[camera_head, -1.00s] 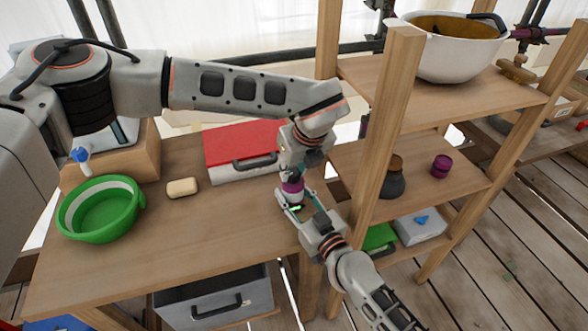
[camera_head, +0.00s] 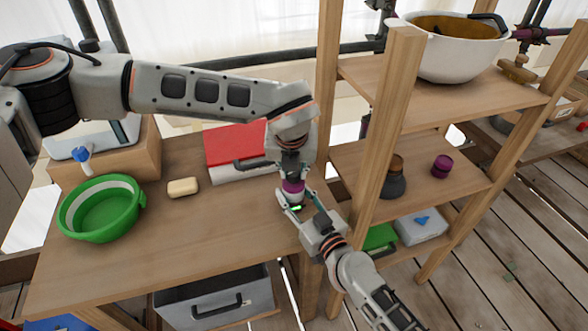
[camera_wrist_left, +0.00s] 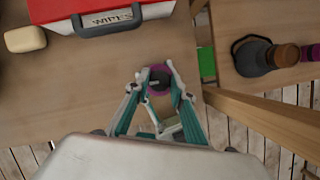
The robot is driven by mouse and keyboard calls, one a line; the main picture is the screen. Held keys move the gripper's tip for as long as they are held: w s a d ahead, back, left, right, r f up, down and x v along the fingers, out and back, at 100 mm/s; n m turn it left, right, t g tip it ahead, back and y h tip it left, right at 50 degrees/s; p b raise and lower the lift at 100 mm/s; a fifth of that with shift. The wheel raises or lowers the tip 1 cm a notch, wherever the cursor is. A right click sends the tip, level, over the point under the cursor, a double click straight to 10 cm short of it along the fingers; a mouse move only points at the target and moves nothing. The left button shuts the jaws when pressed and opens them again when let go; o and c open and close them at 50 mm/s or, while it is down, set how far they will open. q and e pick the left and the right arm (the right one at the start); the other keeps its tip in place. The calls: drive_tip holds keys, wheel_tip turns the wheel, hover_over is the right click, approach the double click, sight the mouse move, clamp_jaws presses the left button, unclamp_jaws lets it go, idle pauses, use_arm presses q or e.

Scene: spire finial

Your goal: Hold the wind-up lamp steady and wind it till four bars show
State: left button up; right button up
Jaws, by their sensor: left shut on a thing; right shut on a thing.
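The wind-up lamp (camera_head: 293,188) is a small upright object with a purple upper part, standing at the right end of the wooden table. A small green glow shows low on its front; I cannot count bars. My left gripper (camera_head: 291,174) comes down from above and is shut on the lamp's top. My right gripper (camera_head: 296,202) reaches in from the lower right and is shut around the lamp's lower part. In the left wrist view, the lamp's purple rim (camera_wrist_left: 153,93) shows around a dark centre between my left fingers (camera_wrist_left: 157,84). Most of the lamp's body is hidden.
A red-lidded wipes box (camera_head: 230,140) sits close behind the lamp. A soap bar (camera_head: 183,187) and a green basin (camera_head: 104,208) are farther left on the table. A shelf post (camera_head: 385,130) stands close to the right. The table's front middle is clear.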

use_arm(q)
drive_tip(key=m+h, duration=0.1)
drive_tip(key=m, duration=0.1)
drive_tip(key=m+h, duration=0.1)
drive_tip(key=m, duration=0.2)
drive_tip(key=shift+a+g, duration=0.2)
drive_tip(key=shift+g, duration=0.2)
drive_tip(key=m+g, duration=0.1)
drive_tip(key=m, duration=0.2)
drive_tip(key=m+h, duration=0.1)
drive_tip(key=m, duration=0.2)
drive_tip(key=shift+w+m+g+h, duration=0.1)
drive_tip(key=shift+m+g+h, duration=0.2)
drive_tip(key=shift+m+g, duration=0.1)
drive_tip(key=o, duration=1.1)
drive_tip(key=shift+a+r, duration=0.1)
drive_tip(key=v, duration=1.1)
drive_tip(key=shift+a+r, duration=0.2)
drive_tip(key=shift+r, duration=0.15)
